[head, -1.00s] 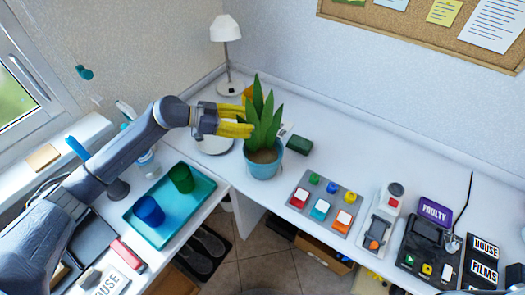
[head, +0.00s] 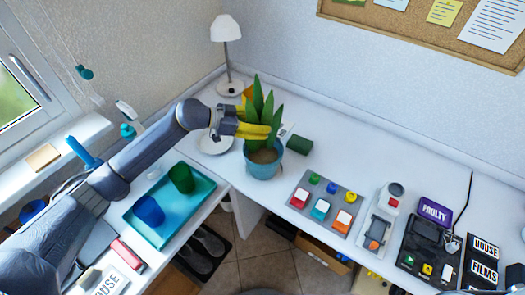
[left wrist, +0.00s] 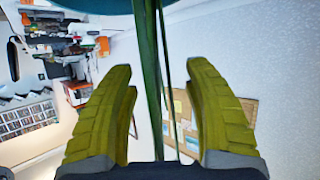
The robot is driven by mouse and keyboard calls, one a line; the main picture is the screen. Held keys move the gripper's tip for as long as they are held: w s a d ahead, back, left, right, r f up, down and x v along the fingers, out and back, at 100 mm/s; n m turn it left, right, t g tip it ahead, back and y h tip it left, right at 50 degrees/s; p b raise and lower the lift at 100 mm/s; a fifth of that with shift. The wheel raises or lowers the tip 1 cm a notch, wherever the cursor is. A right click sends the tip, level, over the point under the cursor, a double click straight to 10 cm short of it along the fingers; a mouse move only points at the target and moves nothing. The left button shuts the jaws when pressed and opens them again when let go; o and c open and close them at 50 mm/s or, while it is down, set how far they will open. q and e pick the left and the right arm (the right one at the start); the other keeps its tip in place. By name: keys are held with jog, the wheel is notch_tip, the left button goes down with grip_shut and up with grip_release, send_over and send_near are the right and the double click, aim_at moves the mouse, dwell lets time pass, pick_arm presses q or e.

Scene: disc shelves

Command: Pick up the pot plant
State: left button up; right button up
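The pot plant stands upright on the white desk in the head view, with long green leaves (head: 275,122) and a blue-teal pot (head: 264,165). My left gripper (head: 258,122) is at the lower leaves, just above the pot. In the left wrist view its yellow fingers (left wrist: 159,70) are spread apart, with narrow green leaves (left wrist: 148,45) between them. Gaps show between the fingers and the leaves. Part of the teal pot (left wrist: 85,5) shows at that view's top edge. My right gripper is not in view.
A white lamp (head: 227,50) stands behind the plant, and a white plate (head: 215,146) lies to its left. A dark green block (head: 299,144) is close on the right, near a button panel (head: 325,203). A teal tray (head: 155,230) holds two cups.

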pick_arm(q)
grip_shut()
jog(key=shift+r, duration=0.1)
dwell(0.3)
